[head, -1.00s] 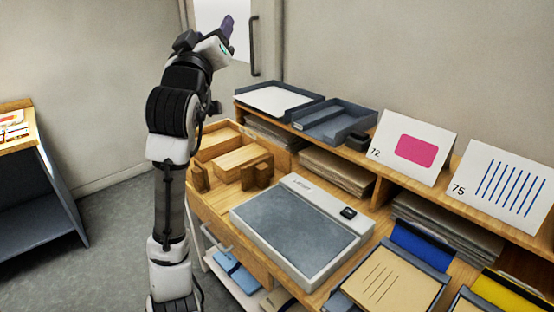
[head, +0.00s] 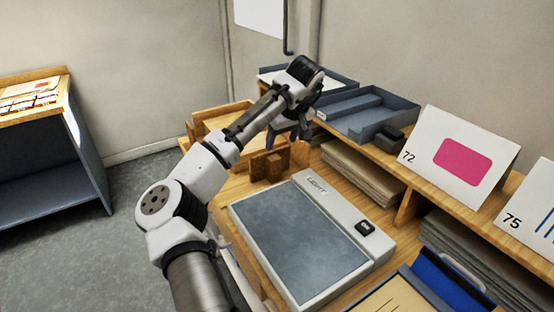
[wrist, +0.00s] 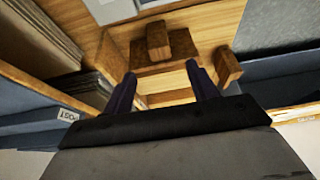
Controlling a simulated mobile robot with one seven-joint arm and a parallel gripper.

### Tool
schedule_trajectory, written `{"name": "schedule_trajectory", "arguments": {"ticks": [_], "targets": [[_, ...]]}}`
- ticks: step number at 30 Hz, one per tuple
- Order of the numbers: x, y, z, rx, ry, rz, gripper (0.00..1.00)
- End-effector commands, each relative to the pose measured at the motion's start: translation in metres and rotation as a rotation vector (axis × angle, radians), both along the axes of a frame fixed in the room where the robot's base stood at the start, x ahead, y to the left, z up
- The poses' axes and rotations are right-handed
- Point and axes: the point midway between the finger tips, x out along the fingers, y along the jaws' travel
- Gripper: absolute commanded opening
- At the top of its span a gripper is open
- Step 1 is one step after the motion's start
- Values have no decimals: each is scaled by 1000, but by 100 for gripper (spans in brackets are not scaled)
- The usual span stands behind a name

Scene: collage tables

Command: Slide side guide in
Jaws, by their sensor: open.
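A wooden fixture (head: 205,122) with a low wall stands at the back left of the bench. Upright wooden blocks (head: 270,165) stand at its front edge; they also show in the wrist view (wrist: 228,66). I cannot tell which piece is the side guide. My gripper (head: 288,137) is open and empty above the fixture, pointing down. In the wrist view its two dark fingers (wrist: 161,72) are spread, with pale wood seen between them. One small block lies just beyond the right fingertip. My arm hides part of the fixture in the head view.
A light pad (head: 298,240) lies in front of the fixture. Grey trays (head: 372,122) and a card marked 72 (head: 425,150) stand on the raised shelf to the right, over stacked paper (head: 362,172). A separate cabinet (head: 50,155) stands left, with open floor between.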

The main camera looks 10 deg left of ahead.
Motion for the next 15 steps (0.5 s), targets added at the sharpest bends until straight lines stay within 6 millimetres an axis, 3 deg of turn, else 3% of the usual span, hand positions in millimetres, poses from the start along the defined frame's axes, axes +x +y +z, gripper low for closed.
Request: {"name": "schedule_trajectory", "arguments": {"ticks": [9, 15], "targets": [[18, 19, -62, 1, 1, 0, 58], [26, 26, -89, 0, -1, -1, 58]]}}
